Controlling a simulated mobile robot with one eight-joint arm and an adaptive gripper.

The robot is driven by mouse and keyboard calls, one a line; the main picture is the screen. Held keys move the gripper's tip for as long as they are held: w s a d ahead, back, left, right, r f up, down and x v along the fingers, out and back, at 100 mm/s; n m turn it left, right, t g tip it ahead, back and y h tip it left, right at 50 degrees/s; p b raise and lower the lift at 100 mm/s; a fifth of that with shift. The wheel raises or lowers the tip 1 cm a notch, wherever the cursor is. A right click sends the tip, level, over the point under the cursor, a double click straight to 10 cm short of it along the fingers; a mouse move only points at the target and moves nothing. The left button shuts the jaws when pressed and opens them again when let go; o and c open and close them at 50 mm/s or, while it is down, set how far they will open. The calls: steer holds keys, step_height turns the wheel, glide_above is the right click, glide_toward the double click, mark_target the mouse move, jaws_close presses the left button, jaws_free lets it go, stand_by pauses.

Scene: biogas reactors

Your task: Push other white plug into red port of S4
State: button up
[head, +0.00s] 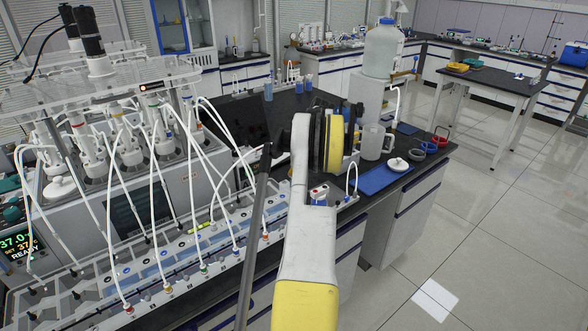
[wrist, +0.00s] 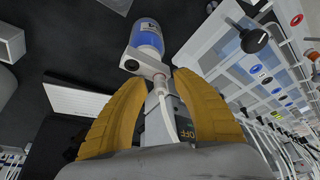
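My gripper (head: 337,145) is over the bench, right of the reactor rack; its yellow fingers also show in the wrist view (wrist: 158,80). The fingertips stand apart. Between and beyond them are a white fitting (wrist: 147,67), a thin white tube (wrist: 165,108) and a grey device marked OFF (wrist: 187,128). Whether the fingers touch any of these I cannot tell. No loose white plug is clearly identifiable. A red-ringed port (wrist: 296,19) shows at the wrist view's upper right. The S4 label is not readable, so I cannot tell which station it belongs to.
The reactor rack (head: 150,75) and its front rail (head: 150,280), with several white tubes, fill the left. A beaker (head: 374,141) and blue mat (head: 383,179) lie right of my gripper. Floor on the right is clear.

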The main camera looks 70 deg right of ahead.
steer(key=v, duration=1.2)
steer(key=shift+w+a, duration=0.1)
